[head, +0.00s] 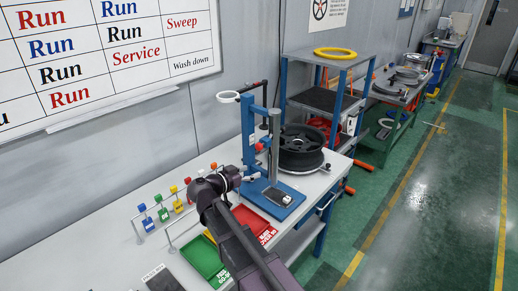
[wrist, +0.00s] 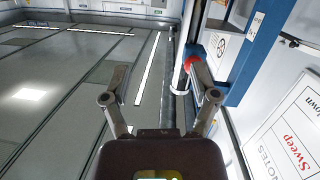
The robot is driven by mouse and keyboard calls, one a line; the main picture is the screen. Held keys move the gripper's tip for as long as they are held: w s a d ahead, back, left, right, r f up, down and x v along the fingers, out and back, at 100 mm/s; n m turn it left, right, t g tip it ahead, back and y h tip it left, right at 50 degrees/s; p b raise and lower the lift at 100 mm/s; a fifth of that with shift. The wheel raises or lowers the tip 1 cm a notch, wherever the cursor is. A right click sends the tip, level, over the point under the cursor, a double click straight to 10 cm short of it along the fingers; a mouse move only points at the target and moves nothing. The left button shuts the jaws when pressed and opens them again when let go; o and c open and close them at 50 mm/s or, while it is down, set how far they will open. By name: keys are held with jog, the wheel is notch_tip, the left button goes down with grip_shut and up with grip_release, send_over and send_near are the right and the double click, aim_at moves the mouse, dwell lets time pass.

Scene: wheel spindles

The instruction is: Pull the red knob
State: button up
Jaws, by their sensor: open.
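The red knob (head: 259,147) is on the side of a blue upright stand (head: 248,130) on the white bench. In the wrist view the red knob (wrist: 193,66) shows at the tip of the right finger, which partly covers it. My gripper (wrist: 159,76) is open, with nothing between its fingers. The knob is by the right finger, not centred between the two; I cannot tell if they touch. In the head view my gripper (head: 248,178) is low beside the stand, below the knob, and its fingers are small.
Red (head: 256,222) and green (head: 203,258) trays lie near my arm. Several coloured tags (head: 163,214) hang on a rack at left. The floor at right is clear.

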aim_at(257, 148)
jog(key=a+r+t, duration=0.2)
jog(key=a+r, duration=0.1)
jog(key=a, duration=0.3)
jog(key=shift+s+a+m+t, duration=0.15)
jog(key=shift+s+m+t, duration=0.05)
jog(key=shift+m+t, duration=0.1)
jog(key=shift+w, duration=0.1)
jog(key=shift+x, duration=6.85)
